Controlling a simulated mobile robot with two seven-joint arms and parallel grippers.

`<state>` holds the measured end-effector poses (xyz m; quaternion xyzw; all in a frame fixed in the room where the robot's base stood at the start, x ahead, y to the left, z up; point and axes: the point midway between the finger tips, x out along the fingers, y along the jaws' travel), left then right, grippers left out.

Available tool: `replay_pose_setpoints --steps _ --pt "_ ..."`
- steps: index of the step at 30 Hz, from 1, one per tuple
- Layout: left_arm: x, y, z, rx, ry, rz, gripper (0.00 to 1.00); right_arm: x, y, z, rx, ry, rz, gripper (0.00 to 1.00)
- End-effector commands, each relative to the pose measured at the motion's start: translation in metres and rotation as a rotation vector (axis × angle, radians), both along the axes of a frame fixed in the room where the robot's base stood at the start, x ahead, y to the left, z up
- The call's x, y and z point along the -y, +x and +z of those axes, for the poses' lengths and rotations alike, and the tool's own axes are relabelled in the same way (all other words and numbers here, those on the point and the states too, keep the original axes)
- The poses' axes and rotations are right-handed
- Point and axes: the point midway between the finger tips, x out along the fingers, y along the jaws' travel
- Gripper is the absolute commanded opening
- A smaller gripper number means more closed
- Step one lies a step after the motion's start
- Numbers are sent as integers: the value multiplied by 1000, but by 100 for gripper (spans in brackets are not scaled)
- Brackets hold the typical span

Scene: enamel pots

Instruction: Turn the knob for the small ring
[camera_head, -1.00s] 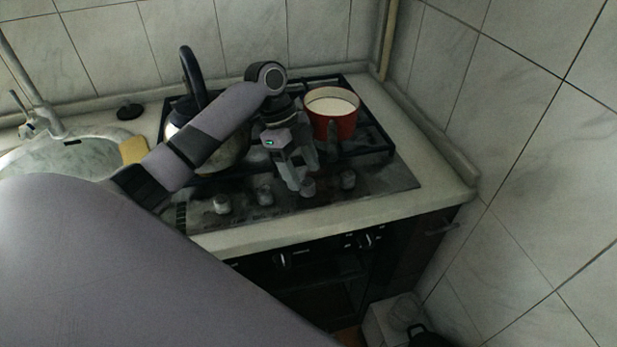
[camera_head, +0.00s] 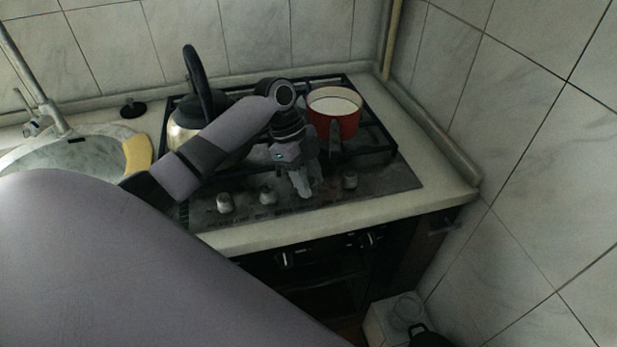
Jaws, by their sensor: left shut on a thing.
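The black hob (camera_head: 390,185) has a row of pale knobs along its front. Two knobs stand to the left, the far left knob (camera_head: 224,203) and the second knob (camera_head: 267,195), and the far right knob (camera_head: 350,180) is at the other end. My left gripper (camera_head: 306,188) points down at the third knob from the left and is shut on it. Its fingers hide most of that knob, so its angle cannot be told. My right gripper is out of view. The small ring itself cannot be made out.
A red pot (camera_head: 347,127) with white inside stands on the hob's right, its handle toward the knobs. A steel kettle (camera_head: 182,140) stands on the left, partly behind my arm. A sink (camera_head: 85,160) with a yellow sponge (camera_head: 138,154) is further left. A tiled wall bounds the right.

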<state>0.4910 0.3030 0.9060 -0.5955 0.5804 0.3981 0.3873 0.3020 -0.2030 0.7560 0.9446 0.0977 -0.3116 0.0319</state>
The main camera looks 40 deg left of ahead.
Motion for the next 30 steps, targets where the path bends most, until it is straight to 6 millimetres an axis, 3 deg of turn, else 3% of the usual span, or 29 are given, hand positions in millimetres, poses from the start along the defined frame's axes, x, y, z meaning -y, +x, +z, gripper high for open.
replay_pose_setpoints --steps 11,30 --pt "-1 -1 0 2 2 209 7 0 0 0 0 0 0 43" --pt "1 -3 1 4 2 813 7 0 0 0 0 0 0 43"
